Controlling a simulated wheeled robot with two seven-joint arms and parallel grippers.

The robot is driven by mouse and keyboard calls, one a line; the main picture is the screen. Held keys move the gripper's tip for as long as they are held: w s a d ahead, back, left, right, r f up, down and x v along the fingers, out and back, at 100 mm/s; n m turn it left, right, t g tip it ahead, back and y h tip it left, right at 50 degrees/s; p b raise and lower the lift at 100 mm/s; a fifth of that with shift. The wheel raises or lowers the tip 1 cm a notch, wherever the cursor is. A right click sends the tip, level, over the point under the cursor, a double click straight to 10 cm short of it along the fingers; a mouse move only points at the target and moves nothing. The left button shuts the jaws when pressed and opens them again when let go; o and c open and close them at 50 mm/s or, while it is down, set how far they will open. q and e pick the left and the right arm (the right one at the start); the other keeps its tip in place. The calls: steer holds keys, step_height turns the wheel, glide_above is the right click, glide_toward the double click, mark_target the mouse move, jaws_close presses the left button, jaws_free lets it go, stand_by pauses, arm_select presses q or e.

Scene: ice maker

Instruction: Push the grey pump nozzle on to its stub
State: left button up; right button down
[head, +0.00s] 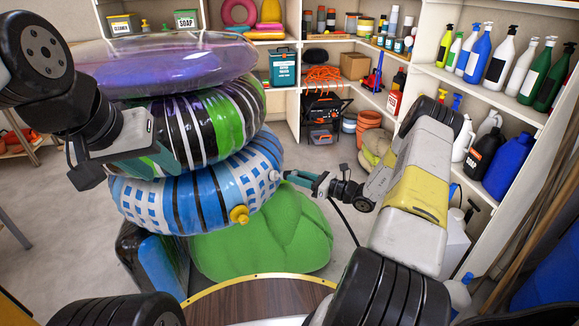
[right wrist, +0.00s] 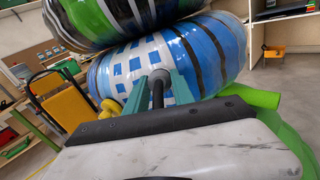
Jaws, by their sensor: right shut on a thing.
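The grey pump nozzle (right wrist: 158,88) is between the teal fingers of my right gripper (right wrist: 159,82), which is shut on it. In the head view my right gripper (head: 303,181) reaches the right side of the blue-and-white inflatable ring (head: 190,195). A small pale stub (head: 275,175) shows on that ring just in front of the fingers. The nozzle's tip points at the ring, but I cannot tell whether it touches or sits on the stub. My left gripper (head: 163,157) is against the upper rings at the left; its finger opening is not clear.
A green-striped ring (head: 205,125) and a clear purple ring (head: 165,60) are stacked above. A yellow valve (head: 239,214) sticks out of the blue ring's front. A green bag-like form (head: 270,240) lies below. Bottle shelves (head: 490,85) stand at the right.

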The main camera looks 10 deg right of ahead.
steer(key=shift+w+a+f, duration=0.25)
steer(key=shift+w+a, duration=0.15)
steer(key=shift+a, duration=0.15)
steer(key=shift+w+a+f, duration=0.25)
steer(key=shift+w+a, duration=0.1)
steer(key=shift+a, duration=0.15)
stand_by(0.7)
steer(key=c, duration=1)
jaws_free()
steer(key=v, duration=0.7)
steer(key=shift+s+d, duration=0.25)
steer(key=shift+d, duration=0.05)
